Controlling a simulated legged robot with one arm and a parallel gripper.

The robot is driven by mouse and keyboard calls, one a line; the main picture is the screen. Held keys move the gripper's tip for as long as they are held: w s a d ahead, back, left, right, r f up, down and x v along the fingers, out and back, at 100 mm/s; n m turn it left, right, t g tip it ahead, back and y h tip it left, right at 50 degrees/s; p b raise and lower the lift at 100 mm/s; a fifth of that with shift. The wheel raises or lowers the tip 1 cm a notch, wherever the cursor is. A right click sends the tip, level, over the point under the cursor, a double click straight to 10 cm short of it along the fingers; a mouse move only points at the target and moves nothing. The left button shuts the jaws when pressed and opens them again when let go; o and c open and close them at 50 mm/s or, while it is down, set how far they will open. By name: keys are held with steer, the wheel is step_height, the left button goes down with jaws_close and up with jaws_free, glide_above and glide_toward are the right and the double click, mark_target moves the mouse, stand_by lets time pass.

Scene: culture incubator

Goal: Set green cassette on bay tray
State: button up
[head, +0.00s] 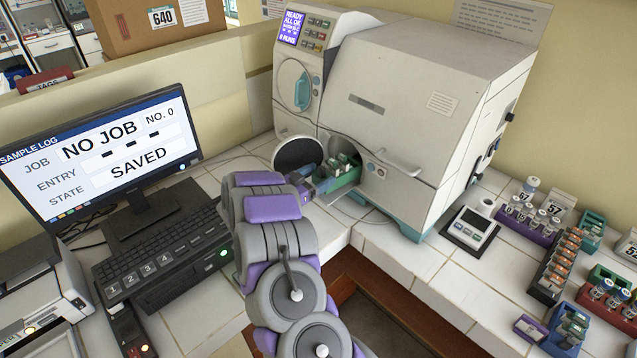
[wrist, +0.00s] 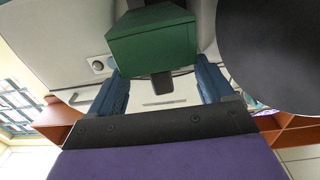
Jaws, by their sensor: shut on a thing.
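The green cassette (head: 337,183) holds several vials and sits at the mouth of the incubator's open bay in the head view. In the wrist view the green cassette (wrist: 152,45) shows as a plain green end, with a dark tab (wrist: 162,85) below it. My gripper (head: 306,180) is at the cassette's left end. In the wrist view my gripper (wrist: 163,88) has its blue fingers on either side of the tab, shut on the cassette. I cannot make out the bay tray, or whether the cassette touches it.
The incubator (head: 420,110) stands behind the cassette, its round dark door (head: 299,153) swung open at left. A bar handle (head: 398,163) juts out at right. A keyboard (head: 160,255) and monitor (head: 100,150) stand left. Racks of vials (head: 560,262) and a small scale (head: 470,228) stand right.

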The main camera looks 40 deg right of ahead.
mark_target(316, 182)
steer(key=shift+w+d, duration=0.25)
steer(key=shift+w, duration=0.55)
steer(key=shift+d+f, duration=0.1)
steer(key=shift+d, duration=0.2)
steer(key=f, duration=0.1)
steer(key=d+f, duration=0.1)
steer(key=f+b, duration=0.1)
steer(key=shift+d+f, duration=0.15)
steer(key=shift+d, duration=0.15)
steer(key=shift+f, duration=0.35)
steer(key=shift+a+r, duration=0.2)
steer(key=shift+a, duration=0.7)
steer(key=o, duration=1.3)
steer(key=shift+d, duration=0.1)
steer(key=o, duration=0.3)
steer(key=shift+d+f, duration=0.2)
steer(key=shift+d, duration=0.4)
steer(key=shift+a+r, duration=0.2)
steer(key=shift+a, duration=0.25)
steer(key=a+p, duration=0.1)
steer(key=a, duration=1.1)
steer(key=shift+s+p, duration=0.25)
steer(key=shift+p, duration=0.1)
